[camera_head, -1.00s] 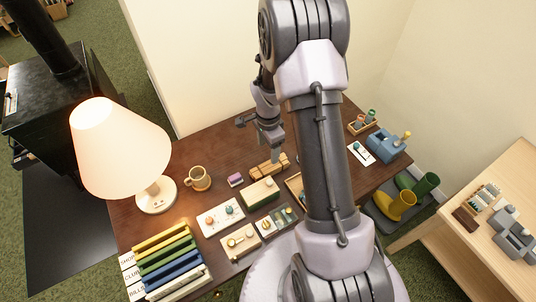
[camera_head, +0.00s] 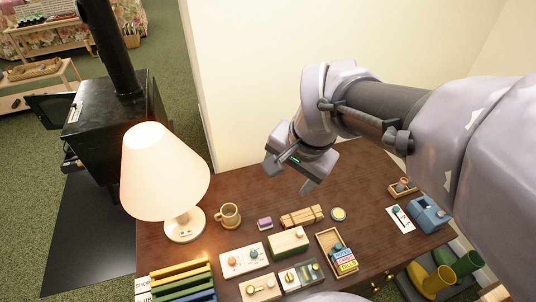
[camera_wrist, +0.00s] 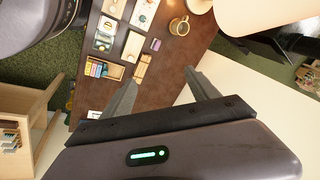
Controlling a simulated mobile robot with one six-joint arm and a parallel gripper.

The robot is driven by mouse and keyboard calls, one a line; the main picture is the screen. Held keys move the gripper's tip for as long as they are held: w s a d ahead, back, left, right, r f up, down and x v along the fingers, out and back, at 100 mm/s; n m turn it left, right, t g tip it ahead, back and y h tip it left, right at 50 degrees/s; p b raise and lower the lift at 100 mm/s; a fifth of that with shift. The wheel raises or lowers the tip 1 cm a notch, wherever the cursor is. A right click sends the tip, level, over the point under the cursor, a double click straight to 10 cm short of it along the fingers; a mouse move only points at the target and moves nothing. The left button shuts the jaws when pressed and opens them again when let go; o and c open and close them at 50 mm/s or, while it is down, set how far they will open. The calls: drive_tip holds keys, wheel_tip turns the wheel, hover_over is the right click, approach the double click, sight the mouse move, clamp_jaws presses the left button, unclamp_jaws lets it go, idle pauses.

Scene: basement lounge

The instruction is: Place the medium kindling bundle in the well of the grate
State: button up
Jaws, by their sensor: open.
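My gripper (camera_head: 291,172) is open and empty, raised above the back of the desk. In the wrist view its spread fingers (camera_wrist: 160,78) have nothing between them. A black stove (camera_head: 110,125) with an open door (camera_head: 52,108) stands left of the desk. Its inside is hidden, and I cannot make out a grate.
A lit lamp (camera_head: 165,175), a mug (camera_head: 229,215), a purple block (camera_head: 264,223), a green-sided box (camera_head: 288,241) and a wooden tray (camera_head: 327,243) crowd the desk. A pale wall (camera_head: 330,60) rises behind it. A low table (camera_head: 38,85) stands far left on open carpet.

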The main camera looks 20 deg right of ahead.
drive_tip(key=w+d+f+m+g+b, duration=0.1)
drive_tip(key=w+d+f+m, duration=0.25)
drive_tip(key=f, duration=0.25)
drive_tip(key=w+d+f+m+g, duration=0.2)
drive_tip(key=w+d+f, duration=0.2)
drive_tip(key=w+f, duration=0.15)
drive_tip(key=m+b, duration=0.2)
drive_tip(key=b, duration=0.4)
hover_over(304, 215)
drive_tip(key=shift+g+h, duration=0.4)
wheel_tip(304, 215, down, 20)
drive_tip(key=shift+a, duration=0.15)
wheel_tip(304, 215, down, 6)
drive_tip(key=b, duration=0.2)
drive_tip(key=shift+b, duration=0.35)
drive_tip(key=shift+r, duration=0.1)
drive_tip(key=shift+c, duration=0.9)
clamp_jaws()
